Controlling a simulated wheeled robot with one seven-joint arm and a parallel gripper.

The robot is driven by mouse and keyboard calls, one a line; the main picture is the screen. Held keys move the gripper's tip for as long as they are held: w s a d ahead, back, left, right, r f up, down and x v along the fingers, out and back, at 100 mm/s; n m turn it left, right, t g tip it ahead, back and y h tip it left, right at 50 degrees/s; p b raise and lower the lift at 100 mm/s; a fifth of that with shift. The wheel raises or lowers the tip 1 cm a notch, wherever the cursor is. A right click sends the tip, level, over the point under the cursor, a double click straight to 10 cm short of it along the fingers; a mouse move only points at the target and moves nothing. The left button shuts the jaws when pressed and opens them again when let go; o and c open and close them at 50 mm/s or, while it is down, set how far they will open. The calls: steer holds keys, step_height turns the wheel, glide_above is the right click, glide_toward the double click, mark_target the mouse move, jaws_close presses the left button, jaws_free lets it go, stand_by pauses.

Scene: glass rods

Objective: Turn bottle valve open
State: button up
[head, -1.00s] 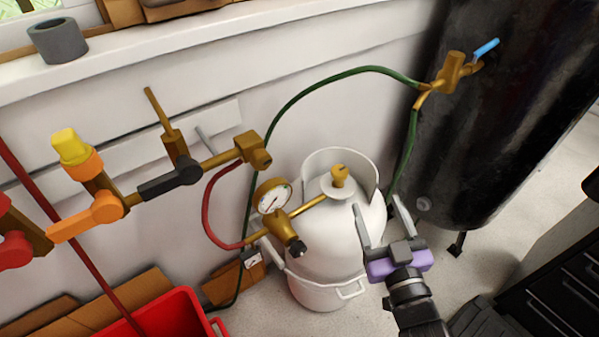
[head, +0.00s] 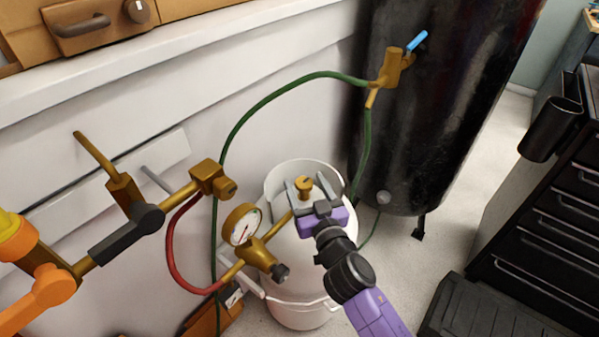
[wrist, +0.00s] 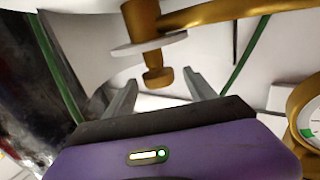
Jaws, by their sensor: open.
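The white gas bottle (head: 303,255) stands upright on the floor by the wall, with a white collar (head: 283,176) around its top. Its brass valve (head: 304,186) sticks up inside the collar; it also shows in the wrist view (wrist: 158,77). A brass pipe runs from the valve to a round pressure gauge (head: 243,224). My gripper (head: 312,189) is open at the bottle's top, with a finger on each side of the valve in the head view. In the wrist view my gripper (wrist: 160,88) has a gap between its fingers and the valve knob. I cannot tell whether they touch.
A green hose (head: 290,84) arches from behind the bottle to a brass fitting on the black tank (head: 440,100). A red hose (head: 168,243) hangs left of the gauge. Black drawers (head: 550,220) stand at right. Orange and black valve handles line the pipe at left.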

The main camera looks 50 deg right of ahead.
steer(key=shift+p+x, duration=0.35)
steer(key=shift+x, duration=1.7)
steer(key=shift+c, duration=0.3)
steer(key=c, duration=1.3)
steer(key=shift+r, duration=0.1)
steer(key=shift+c, duration=0.2)
